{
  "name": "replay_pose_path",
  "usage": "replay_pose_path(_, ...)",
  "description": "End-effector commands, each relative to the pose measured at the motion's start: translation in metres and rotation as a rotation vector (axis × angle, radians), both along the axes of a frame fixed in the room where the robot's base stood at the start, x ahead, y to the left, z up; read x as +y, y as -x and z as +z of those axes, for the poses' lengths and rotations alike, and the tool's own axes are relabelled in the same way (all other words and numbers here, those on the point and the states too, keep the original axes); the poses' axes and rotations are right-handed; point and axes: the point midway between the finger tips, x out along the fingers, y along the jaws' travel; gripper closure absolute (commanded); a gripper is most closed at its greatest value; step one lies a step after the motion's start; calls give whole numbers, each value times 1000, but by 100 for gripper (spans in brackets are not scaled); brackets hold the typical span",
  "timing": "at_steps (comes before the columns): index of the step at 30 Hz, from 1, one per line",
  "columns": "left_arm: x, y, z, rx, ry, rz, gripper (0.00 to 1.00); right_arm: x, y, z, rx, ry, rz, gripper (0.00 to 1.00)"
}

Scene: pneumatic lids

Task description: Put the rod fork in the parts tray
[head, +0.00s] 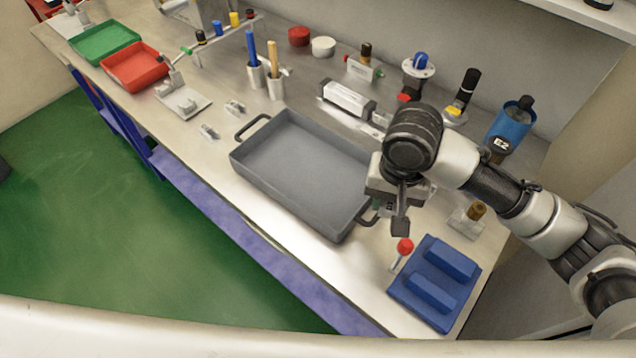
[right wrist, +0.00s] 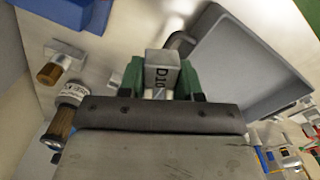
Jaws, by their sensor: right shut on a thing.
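The parts tray (head: 295,162) is a large grey, shallow, empty tray with a handle at each end, in the middle of the bench. Part of it shows in the right wrist view (right wrist: 245,75). My right gripper (head: 396,212) points down by the tray's right end, near its handle. In the right wrist view, my right gripper (right wrist: 160,85) is shut on a grey metal block marked D10, seemingly the rod fork (right wrist: 161,68), between green finger pads. My left gripper is not in view.
A blue block fixture (head: 434,283) and a red-topped pin (head: 404,247) stand right of the tray. A small block with a brown knob (head: 476,211) is nearby. Red (head: 135,68) and green (head: 105,42) bins sit far left. Cylinders and fittings line the back.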

Motion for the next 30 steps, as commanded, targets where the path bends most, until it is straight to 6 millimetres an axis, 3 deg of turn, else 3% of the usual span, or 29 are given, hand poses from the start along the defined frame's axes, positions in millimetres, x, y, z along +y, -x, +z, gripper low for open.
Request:
replay_pose_path(9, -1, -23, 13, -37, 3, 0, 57, 61, -33, -38, 0, 1, 2, 91)
replay_pose_path(15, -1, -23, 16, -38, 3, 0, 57, 89, -50, -59, -1, 1, 2, 91)
replay_pose_path(20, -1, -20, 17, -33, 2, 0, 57, 96, -54, -67, -1, 1, 1, 91)
replay_pose_path(30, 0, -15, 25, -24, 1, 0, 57, 96, -54, -105, -2, 1, 2, 91)
